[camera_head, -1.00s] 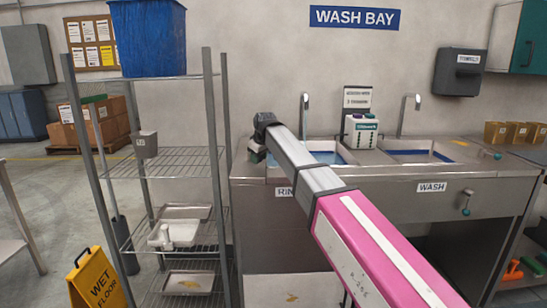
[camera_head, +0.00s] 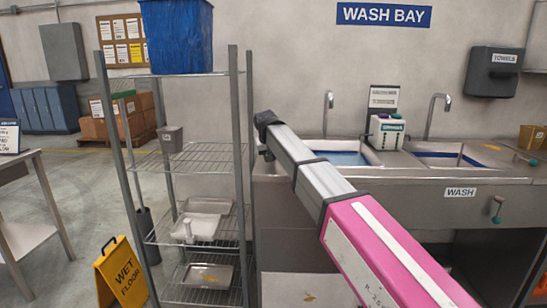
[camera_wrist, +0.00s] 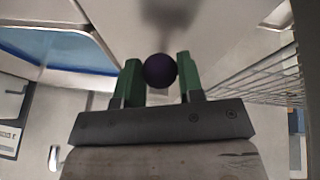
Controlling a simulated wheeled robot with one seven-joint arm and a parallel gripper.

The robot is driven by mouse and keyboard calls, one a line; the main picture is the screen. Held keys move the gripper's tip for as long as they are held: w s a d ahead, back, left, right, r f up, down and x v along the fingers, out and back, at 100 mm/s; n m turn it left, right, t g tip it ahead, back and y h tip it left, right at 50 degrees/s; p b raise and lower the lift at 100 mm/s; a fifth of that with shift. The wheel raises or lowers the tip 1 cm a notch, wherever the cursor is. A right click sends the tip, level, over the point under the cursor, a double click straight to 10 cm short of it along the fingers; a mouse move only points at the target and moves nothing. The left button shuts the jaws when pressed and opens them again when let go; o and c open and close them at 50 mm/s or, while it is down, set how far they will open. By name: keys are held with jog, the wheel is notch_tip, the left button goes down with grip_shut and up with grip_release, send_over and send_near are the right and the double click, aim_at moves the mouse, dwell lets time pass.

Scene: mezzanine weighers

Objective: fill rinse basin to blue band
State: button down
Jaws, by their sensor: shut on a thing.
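My gripper (camera_wrist: 160,82) has two green fingers, shut on a dark purple ball (camera_wrist: 160,70) in the wrist view. What the ball is fixed to is hidden. In the head view my arm reaches to the left front corner of the sink unit, and the fingers are not clear there. The rinse basin (camera_head: 372,157) is the left one of two steel basins, with blue showing inside. It also shows at the upper left of the wrist view, with a blue area (camera_wrist: 60,48). Whether this blue is water or the band, I cannot tell.
A wire rack (camera_head: 238,110) stands close to the left of the sink unit. The wash basin (camera_head: 478,150) is at the right, with a teal-knobbed lever (camera_head: 497,210) below. A yellow wet-floor sign (camera_head: 122,275) stands at the front left.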

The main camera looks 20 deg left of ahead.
jog(key=shift+a, duration=0.1)
dwell(0.4)
jog(key=c, duration=0.8)
grip_release()
jog(key=shift+o, duration=0.2)
jog(key=v, duration=1)
jog(key=shift+s+r, duration=0.2)
jog(key=shift+r, duration=0.2)
